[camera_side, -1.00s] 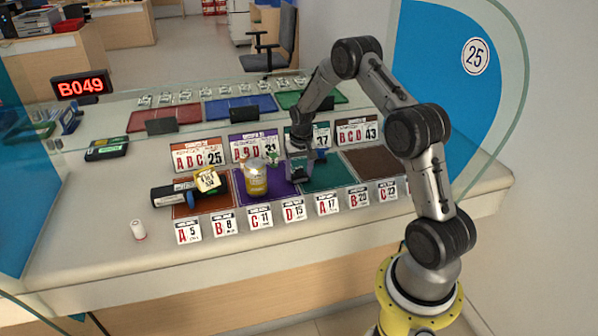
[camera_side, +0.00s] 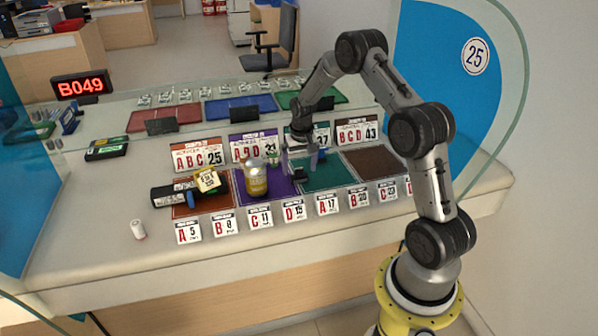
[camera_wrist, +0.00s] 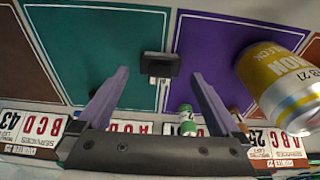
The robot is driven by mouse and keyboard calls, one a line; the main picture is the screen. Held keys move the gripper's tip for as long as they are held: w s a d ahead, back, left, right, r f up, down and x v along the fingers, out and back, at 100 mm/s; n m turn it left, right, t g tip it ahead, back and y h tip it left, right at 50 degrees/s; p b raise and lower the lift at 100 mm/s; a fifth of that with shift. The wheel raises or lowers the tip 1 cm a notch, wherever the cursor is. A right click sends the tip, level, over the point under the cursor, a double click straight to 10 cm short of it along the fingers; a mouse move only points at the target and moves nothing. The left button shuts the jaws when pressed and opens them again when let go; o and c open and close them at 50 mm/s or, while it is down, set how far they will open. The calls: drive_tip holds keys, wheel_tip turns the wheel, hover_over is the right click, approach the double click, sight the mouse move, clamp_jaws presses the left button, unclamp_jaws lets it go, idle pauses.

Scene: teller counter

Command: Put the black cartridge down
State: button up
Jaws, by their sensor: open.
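The black cartridge (camera_side: 298,175) sits at the seam between the purple mat (camera_side: 277,187) and the teal mat (camera_side: 325,178). In the wrist view the cartridge (camera_wrist: 160,64) lies across that seam, between and a little beyond my fingertips. My gripper (camera_side: 300,161) is over it with fingers spread, and the wrist view shows gaps on both sides of the cartridge between the fingers (camera_wrist: 158,74). Whether the cartridge lies flat on the counter is hard to tell.
A yellow can (camera_side: 255,179) stands on the purple mat, left of my gripper. A small green-and-white can (camera_wrist: 187,122) is near the label cards. A black cylinder (camera_side: 174,194) and a yellow item (camera_side: 207,180) lie at the orange mat. The brown mat (camera_side: 375,161) is clear.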

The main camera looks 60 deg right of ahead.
drive_tip(key=s+a+r+n+t, duration=0.1)
drive_tip(key=s+a+r, duration=0.1)
drive_tip(key=a+r, duration=0.6)
drive_tip(key=s+a+r+n, duration=0.1)
drive_tip(key=s+a+r, duration=0.15)
drive_tip(key=r, duration=0.95)
drive_tip(key=s+a+r+n+t, duration=0.2)
drive_tip(key=s+a+r+n, duration=0.35)
drive_tip(key=s+a, duration=0.7)
drive_tip(key=s+a+n+t+y, duration=0.1)
drive_tip(key=s+a, duration=0.4)
drive_tip(key=s, duration=0.4)
drive_tip(key=shift+a+f, duration=0.2)
drive_tip(key=shift+f, duration=0.15)
